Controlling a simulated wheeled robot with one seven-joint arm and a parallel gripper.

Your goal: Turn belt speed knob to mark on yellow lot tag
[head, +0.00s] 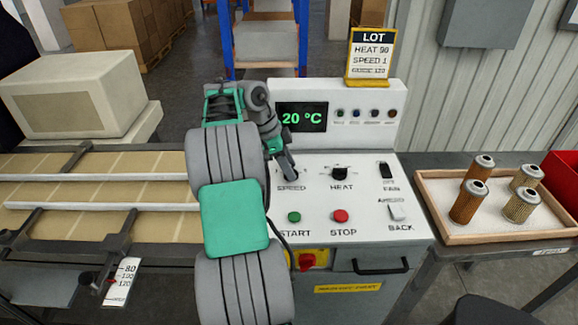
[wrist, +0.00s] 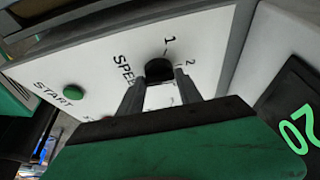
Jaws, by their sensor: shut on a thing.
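The yellow-framed lot tag (head: 370,54) stands on top of the control panel in the head view and reads HEAT 90, SPEED 1 and a guide line that looks like 120. The black belt speed knob (wrist: 158,67) sits above the SPEED label in the wrist view, with marks 1 and 2 beside it. My gripper (wrist: 159,82) is shut on this knob, one finger on each side. In the head view my gripper (head: 288,174) reaches down to the panel and mostly covers the knob. I cannot tell which mark the knob points at.
The white panel (head: 370,235) also carries a heat knob (head: 340,173), a green START button (head: 294,217), a red STOP button (head: 340,216) and switches at right. The display (head: 302,117) reads 20 °C. A tray (head: 492,236) of filter cartridges stands right; a conveyor (head: 90,196) lies left.

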